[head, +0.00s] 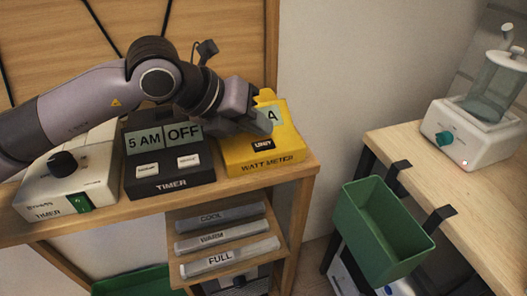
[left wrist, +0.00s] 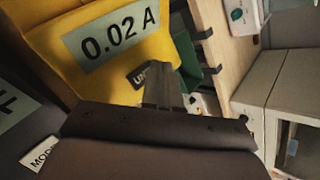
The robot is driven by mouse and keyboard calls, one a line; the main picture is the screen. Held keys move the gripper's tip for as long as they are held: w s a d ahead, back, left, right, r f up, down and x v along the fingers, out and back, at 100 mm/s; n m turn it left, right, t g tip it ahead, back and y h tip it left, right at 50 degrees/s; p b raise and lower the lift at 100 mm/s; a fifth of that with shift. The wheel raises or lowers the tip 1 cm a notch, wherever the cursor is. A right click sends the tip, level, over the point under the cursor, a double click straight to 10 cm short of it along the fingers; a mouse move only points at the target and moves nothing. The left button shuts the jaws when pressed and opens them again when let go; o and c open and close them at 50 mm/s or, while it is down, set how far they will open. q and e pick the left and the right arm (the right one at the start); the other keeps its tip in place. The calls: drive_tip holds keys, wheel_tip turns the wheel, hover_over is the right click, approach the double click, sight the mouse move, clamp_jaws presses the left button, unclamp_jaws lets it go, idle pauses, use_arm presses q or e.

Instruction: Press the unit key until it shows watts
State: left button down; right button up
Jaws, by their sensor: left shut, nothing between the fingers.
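The yellow watt meter (head: 262,160) stands at the right end of the wooden shelf. Its dark unit key (head: 263,143) is on the front, with the label "UNIT". In the left wrist view the watt meter (left wrist: 60,45) has a display (left wrist: 112,37) that reads "0.02 A". My left gripper (head: 268,120) is shut and empty, in front of the watt meter's display in the head view. In the left wrist view the fingers (left wrist: 163,85) lie over part of the unit key (left wrist: 141,76). I cannot tell whether they touch it. My right gripper is not in view.
A black timer (head: 170,180) showing "5 AM" and "OFF" stands left of the watt meter, close to it. A white timer (head: 50,190) is further left. A green bin (head: 385,235) hangs on the right-hand table (head: 480,215), which bears a white appliance (head: 475,135).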

use_arm(q)
drive_tip(key=shift+f, duration=0.15)
idle(1.9)
drive_tip(key=shift+f+b, duration=0.45)
drive_tip(key=shift+b, duration=0.3)
drive_tip(key=shift+f+b, duration=0.35)
drive_tip(key=shift+b, duration=0.1)
idle(0.4)
idle(0.4)
drive_tip(key=shift+r, duration=0.75)
